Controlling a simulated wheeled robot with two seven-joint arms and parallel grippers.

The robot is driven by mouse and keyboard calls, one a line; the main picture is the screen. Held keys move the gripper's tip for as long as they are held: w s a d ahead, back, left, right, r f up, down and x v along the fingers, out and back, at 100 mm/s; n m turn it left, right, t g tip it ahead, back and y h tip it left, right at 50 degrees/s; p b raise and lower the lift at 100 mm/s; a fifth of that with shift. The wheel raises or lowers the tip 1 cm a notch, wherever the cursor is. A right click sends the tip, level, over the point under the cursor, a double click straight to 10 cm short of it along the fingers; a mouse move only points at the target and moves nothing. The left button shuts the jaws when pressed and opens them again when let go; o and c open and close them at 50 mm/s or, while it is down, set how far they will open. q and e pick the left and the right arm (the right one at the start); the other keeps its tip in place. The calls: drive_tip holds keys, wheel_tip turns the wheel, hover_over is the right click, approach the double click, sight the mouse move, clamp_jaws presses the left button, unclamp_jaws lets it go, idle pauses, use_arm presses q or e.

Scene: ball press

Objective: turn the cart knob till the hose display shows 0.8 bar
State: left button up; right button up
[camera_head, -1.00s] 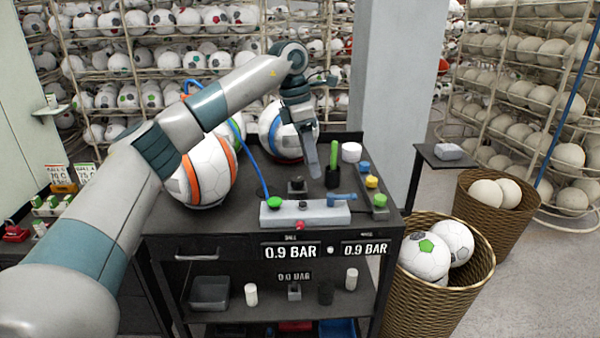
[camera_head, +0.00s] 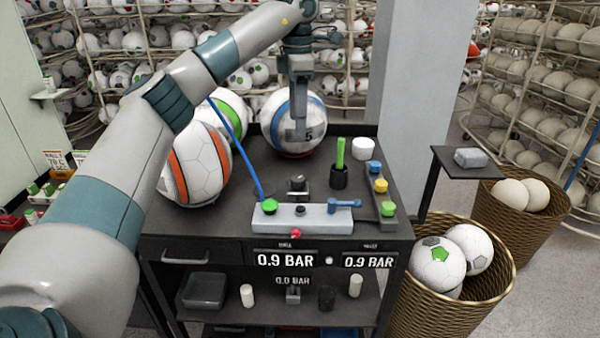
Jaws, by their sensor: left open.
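The dark cart (camera_head: 225,225) carries two displays on its front. The left display (camera_head: 286,260) and the right display (camera_head: 368,261) both read 0.9 BAR; their small labels are too blurred to read surely. A grey valve block (camera_head: 325,216) on the cart top has a blue lever (camera_head: 345,203), a red knob (camera_head: 295,234) in front and a green fitting (camera_head: 270,206) with a blue hose. A small black knob-like part (camera_head: 297,183) stands behind the block. I cannot tell which is the cart knob. My left gripper (camera_head: 297,136) is open and empty, pointing down before the blue-striped ball, apart from the knobs. My right gripper is out of view.
An orange-striped ball (camera_head: 203,165) and a blue-striped ball (camera_head: 310,125) stand on the cart's left and back. A black cup with a green stick (camera_head: 340,158), a white cylinder (camera_head: 363,148) and coloured buttons (camera_head: 378,186) are right. A ball basket (camera_head: 450,300) stands beside the cart.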

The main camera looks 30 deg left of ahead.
sight(298, 178)
use_arm(q)
wheel_tip(298, 178, down, 18)
drive_tip(key=p, duration=0.5)
drive_tip(key=shift+r, duration=0.25)
idle(0.3)
drive_tip(key=c, duration=1.1)
